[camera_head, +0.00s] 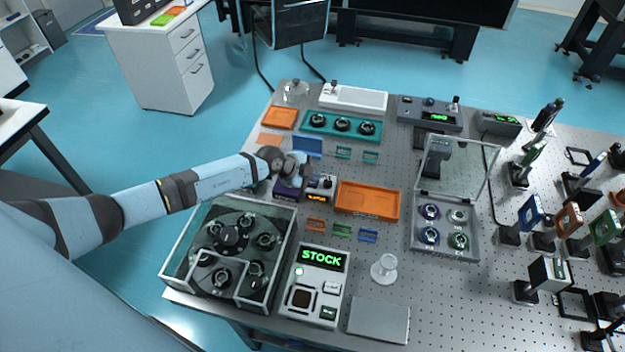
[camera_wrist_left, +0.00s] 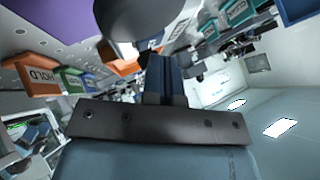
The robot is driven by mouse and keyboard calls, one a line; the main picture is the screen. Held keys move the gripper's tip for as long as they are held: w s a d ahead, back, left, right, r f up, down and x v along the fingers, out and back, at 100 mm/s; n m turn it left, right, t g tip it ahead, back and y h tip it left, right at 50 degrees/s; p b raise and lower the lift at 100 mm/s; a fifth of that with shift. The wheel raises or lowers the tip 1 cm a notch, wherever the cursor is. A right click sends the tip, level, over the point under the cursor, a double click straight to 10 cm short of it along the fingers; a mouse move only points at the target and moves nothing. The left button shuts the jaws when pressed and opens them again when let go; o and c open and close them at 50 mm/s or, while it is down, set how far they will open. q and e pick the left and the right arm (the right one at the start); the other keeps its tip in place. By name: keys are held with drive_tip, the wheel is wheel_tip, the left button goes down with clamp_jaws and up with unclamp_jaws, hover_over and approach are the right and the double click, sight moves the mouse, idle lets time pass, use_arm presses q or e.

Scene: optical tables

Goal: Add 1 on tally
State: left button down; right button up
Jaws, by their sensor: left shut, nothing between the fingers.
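A small dark device with an orange lit display (camera_head: 318,198), which looks like the tally, stands near the middle of the table; its digits are too small to read. A purple block (camera_head: 287,191) sits against its left side. My left gripper (camera_head: 296,168) is shut and empty, just behind and above the purple block; its fingertips are partly hidden by the wrist. I cannot tell whether the fingers touch anything. My right gripper is out of view.
An orange tray (camera_head: 368,201) lies right of the device. A clear-walled box (camera_head: 178,262) with round dark parts and a STOCK panel (camera_head: 318,283) stand in front. A teal rack (camera_head: 374,130) is behind. An open-lidded case (camera_head: 445,248) stands to the right.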

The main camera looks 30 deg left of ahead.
sight(313, 184)
use_arm(q)
drive_tip(key=shift+r+p, duration=0.45)
wheel_tip(313, 184, up, 3)
drive_tip(key=shift+r+p, duration=0.1)
drive_tip(key=shift+p, duration=1.15)
drive_tip(key=shift+r+b, duration=0.2)
drive_tip(key=shift+b, duration=0.1)
drive_tip(key=shift+r, duration=0.7)
drive_tip(key=shift+s, duration=0.1)
